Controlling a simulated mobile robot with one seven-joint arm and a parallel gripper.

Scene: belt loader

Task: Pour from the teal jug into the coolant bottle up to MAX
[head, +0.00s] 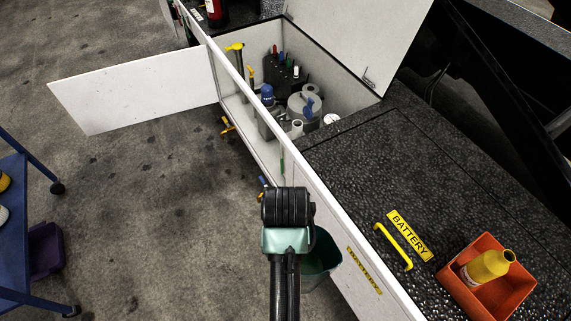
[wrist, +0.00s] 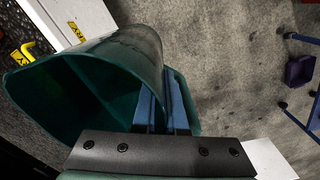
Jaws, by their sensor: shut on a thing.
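The teal jug (head: 328,256) hangs beside the white side panel of the loader in the head view, mostly hidden behind my arm. In the wrist view the jug (wrist: 75,85) is large, with its open mouth and spout toward the left. My gripper (wrist: 162,75) is shut on the jug's handle. The jug's fill level cannot be told. In the open compartment, a grey container with an open neck (head: 297,127) and a blue-capped one (head: 267,95) stand close together. I cannot tell which is the coolant bottle, and no MAX mark is readable.
The open compartment (head: 347,80) has a raised lid and a lowered white side door (head: 140,90). A black battery cover has a yellow handle (head: 393,247). An orange bin (head: 455,285) holds a yellow bottle (head: 487,268). A blue cart (head: 15,220) stands left on open floor.

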